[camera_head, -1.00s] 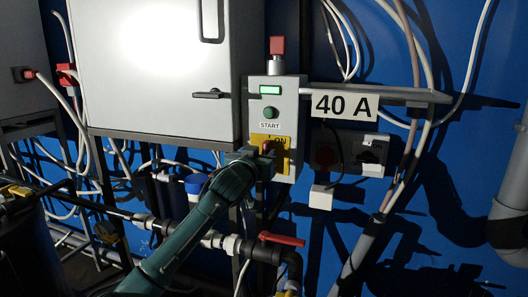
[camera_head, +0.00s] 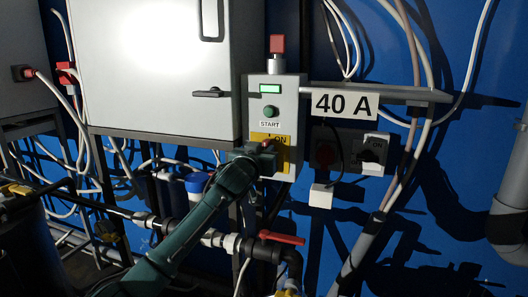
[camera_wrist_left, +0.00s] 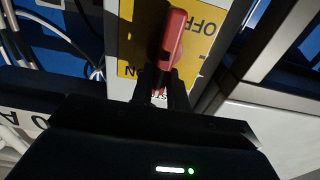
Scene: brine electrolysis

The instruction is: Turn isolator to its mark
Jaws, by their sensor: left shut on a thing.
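The isolator is a red handle (camera_wrist_left: 172,42) on a yellow plate (camera_wrist_left: 132,48) with black ON and OFF lettering. The plate also shows in the head view (camera_head: 284,160), low on the grey control box (camera_head: 290,95). My left gripper (camera_head: 268,147) is at the handle, largely hiding it in the head view. In the left wrist view its two dark fingers (camera_wrist_left: 162,88) are shut on the near end of the red handle. The handle stands slightly tilted there, its far end beside OFF. I cannot make out a separate mark. My right gripper is not in view.
A green START button (camera_head: 271,112) and a red-topped beacon (camera_head: 277,50) are above on the box. A 40 A sign (camera_head: 344,104) and another switch (camera_head: 373,155) are to the right. A pipe with a red lever (camera_head: 282,238) runs below my arm.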

